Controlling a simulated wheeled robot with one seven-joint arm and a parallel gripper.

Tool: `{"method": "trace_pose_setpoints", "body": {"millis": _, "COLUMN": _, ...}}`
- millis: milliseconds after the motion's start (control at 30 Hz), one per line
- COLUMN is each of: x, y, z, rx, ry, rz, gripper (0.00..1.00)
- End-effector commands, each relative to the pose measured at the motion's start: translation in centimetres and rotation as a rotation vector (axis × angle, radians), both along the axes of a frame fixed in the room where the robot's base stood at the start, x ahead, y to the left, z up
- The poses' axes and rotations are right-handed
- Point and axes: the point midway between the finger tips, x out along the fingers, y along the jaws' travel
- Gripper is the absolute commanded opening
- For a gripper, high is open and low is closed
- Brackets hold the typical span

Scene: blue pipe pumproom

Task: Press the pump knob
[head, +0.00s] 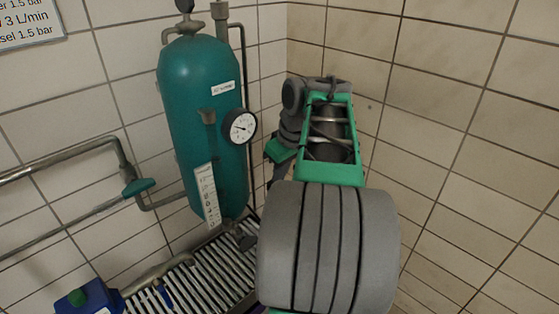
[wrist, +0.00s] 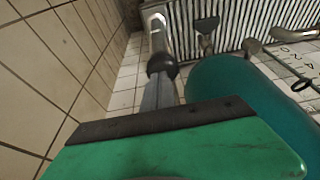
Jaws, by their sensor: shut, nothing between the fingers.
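The likely pump knob (head: 77,297) is a small green round cap on top of a blue box (head: 98,294) at the bottom left of the head view, cut by the frame edge. My gripper (wrist: 162,66) shows in the wrist view as grey fingers with a dark end, shut and empty. I cannot make out the knob in the wrist view.
A teal tank (head: 200,110) with a round gauge (head: 240,127) stands between my arm and the blue box. It also fills the right of the wrist view (wrist: 235,95). A green-handled valve (head: 139,187) and pipes line the left wall. A slatted grate (head: 215,268) lies below.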

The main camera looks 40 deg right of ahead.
Motion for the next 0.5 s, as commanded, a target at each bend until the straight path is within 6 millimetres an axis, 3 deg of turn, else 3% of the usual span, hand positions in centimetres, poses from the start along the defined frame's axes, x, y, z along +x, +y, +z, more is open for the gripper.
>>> {"method": "trace_pose_setpoints", "body": {"millis": 100, "x": -0.2, "y": 0.2, "z": -0.7, "rx": 0.013, "ry": 0.011, "rz": 0.0, "gripper": 0.0}}
{"method": "trace_pose_setpoints", "body": {"millis": 233, "x": -0.2, "y": 0.2, "z": 0.0, "rx": 0.013, "ry": 0.012, "rz": 0.0, "gripper": 0.0}}
{"method": "trace_pose_setpoints", "body": {"millis": 500, "x": -0.3, "y": 0.3, "z": 5.6, "rx": 0.004, "ry": 0.001, "rz": 0.005, "gripper": 0.0}}
